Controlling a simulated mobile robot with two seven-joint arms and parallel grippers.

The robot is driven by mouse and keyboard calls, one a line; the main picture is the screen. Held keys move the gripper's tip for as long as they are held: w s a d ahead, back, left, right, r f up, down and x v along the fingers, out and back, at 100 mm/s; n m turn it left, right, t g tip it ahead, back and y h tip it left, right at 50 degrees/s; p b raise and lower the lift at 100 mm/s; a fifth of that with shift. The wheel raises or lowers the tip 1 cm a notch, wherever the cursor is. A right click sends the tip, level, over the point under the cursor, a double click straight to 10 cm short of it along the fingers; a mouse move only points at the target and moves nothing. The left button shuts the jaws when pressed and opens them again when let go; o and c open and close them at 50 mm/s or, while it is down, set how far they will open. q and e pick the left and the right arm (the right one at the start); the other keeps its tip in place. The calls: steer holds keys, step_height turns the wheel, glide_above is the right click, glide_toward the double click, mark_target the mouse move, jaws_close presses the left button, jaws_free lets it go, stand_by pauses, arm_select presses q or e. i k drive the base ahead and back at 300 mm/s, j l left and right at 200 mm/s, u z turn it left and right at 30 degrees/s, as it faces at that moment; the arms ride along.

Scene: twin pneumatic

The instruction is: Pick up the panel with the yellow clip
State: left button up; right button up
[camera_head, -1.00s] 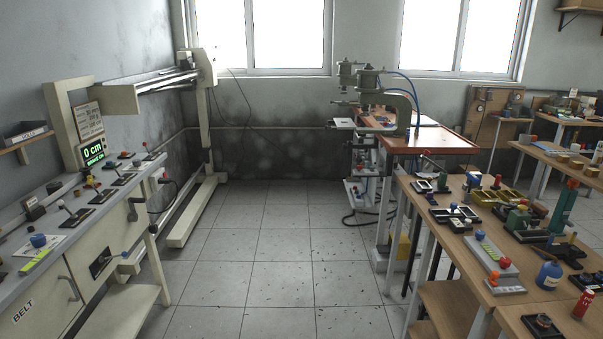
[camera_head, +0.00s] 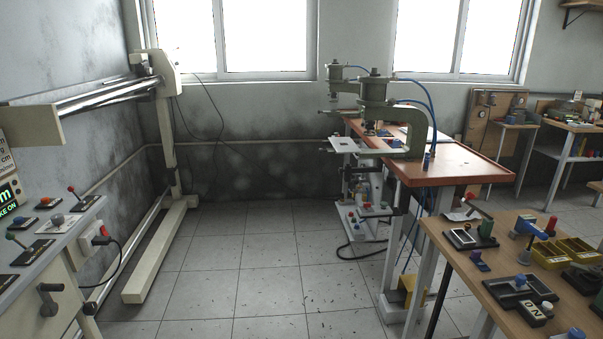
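I cannot make out a panel with a yellow clip for certain. A small light plate (camera_head: 342,145) with a dark spot lies at the front of the twin pneumatic press (camera_head: 375,110), and no yellow clip shows on it at this size. The press stands on the red-topped table (camera_head: 465,165) right of the middle. Neither of my grippers is in view.
A control bench (camera_head: 40,250) with levers stands at the left, beside a cream frame (camera_head: 165,150). A wooden bench (camera_head: 490,255) with small devices and a yellow bin (camera_head: 562,252) is at the right. The tiled floor (camera_head: 260,265) between is clear.

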mark_target(379, 133)
steer(key=i+j+z, duration=0.4)
steer(key=i+j, duration=0.3)
steer(key=i+j+u, duration=0.1)
steer(key=i+u, duration=0.35)
steer(key=i, duration=0.8)
steer(key=i+u, duration=0.2)
steer(key=i, duration=1.45)
steer(key=i+z, duration=0.2)
steer(key=i, duration=0.6)
steer(key=i+j+z, duration=0.15)
steer(key=i, duration=0.7)
steer(key=i+z, duration=0.3)
steer(key=z, duration=0.15)
steer(key=i+j+z, duration=0.2)
steer(key=i+z, duration=0.25)
steer(key=i+j+z, duration=0.15)
steer(key=z, duration=0.3)
steer(key=j, duration=0.1)
